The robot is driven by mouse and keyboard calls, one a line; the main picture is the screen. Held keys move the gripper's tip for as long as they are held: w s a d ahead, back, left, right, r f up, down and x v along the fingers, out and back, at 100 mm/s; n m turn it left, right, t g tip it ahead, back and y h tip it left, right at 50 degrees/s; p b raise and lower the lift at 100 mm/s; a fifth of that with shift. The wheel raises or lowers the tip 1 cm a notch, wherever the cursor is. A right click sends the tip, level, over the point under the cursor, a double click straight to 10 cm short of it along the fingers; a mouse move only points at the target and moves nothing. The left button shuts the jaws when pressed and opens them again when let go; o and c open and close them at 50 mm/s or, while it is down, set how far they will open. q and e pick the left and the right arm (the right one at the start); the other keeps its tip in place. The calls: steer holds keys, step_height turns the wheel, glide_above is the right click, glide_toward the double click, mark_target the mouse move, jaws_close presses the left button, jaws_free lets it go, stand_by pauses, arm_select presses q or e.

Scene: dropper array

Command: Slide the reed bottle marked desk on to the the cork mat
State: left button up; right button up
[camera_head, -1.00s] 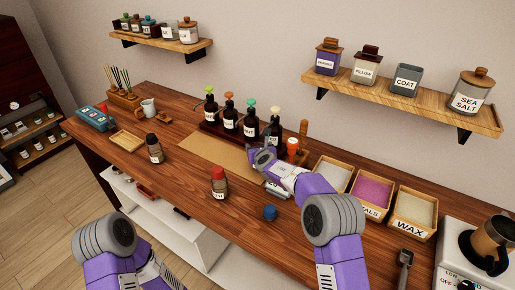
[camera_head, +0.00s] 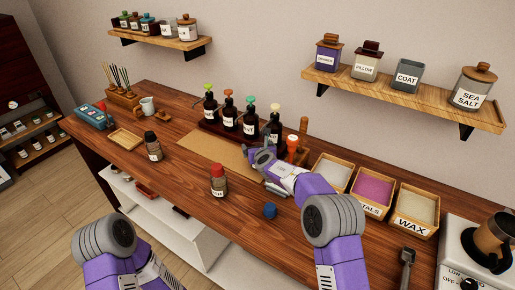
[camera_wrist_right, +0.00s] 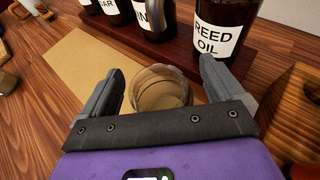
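A round clear glass vessel (camera_wrist_right: 160,88) stands between the fingers of my right gripper (camera_wrist_right: 160,92) in the right wrist view. Gaps show between the glass and both fingers. No label on it is readable, so I cannot confirm a desk marking. In the head view my right gripper (camera_head: 264,156) is low over the worktop and largely hides the vessel. A flat tan mat (camera_head: 205,150) lies left of the gripper; it also shows in the right wrist view (camera_wrist_right: 88,70). I cannot tell whether the vessel touches it. My left gripper is out of view.
A red-capped jar (camera_head: 218,182) and a dark-capped jar (camera_head: 153,148) stand in front and left. A blue object (camera_head: 270,211) and trays (camera_head: 374,191) are to the right.

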steer(key=shift+s, duration=0.1)
steer(key=b+v, duration=0.1)
steer(key=v, duration=0.6)
steer(key=shift+s, duration=0.2)
